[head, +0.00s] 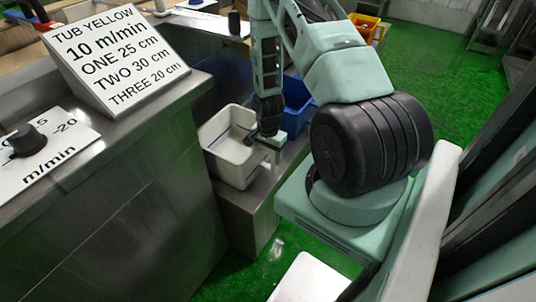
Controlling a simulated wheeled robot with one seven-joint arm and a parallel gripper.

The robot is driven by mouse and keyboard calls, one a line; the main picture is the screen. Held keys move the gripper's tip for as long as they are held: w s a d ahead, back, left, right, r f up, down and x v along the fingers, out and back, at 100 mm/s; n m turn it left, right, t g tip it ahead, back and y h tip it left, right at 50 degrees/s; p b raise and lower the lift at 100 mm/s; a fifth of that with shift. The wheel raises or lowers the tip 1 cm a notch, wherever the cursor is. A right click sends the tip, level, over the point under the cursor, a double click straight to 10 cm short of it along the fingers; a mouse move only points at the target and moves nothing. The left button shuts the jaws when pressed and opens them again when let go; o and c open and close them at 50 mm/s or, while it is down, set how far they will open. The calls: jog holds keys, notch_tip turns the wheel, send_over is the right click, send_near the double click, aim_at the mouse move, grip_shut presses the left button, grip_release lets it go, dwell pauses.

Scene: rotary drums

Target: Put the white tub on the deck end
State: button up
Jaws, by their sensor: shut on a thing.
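The white tub (234,165) is in the middle of the head view, upright or nearly so, its open top towards me. My gripper (270,151) is at the tub's right rim and shut on it. The fingertips are small and partly hidden by the rim. The tub is over the near end of a low grey metal deck (246,208). I cannot tell whether its base rests on the deck or hangs just above it. The tub's far side and base are partly hidden.
A blue tub (297,93) stands behind my gripper, partly hidden by my arm. A metal counter (135,185) rises on the left, with a sign (122,58) reading "TUB YELLOW 10 m/min" and a black dial (25,141). An orange-yellow container (368,26) is farther back. Green floor (445,75) is open at right.

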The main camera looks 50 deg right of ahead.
jog(key=shift+f, duration=0.15)
jog(key=o, duration=1.5)
jog(key=shift+f, duration=0.1)
notch_tip(320, 180, up, 12)
jog(key=shift+r+p, duration=0.15)
jog(key=shift+p, duration=0.2)
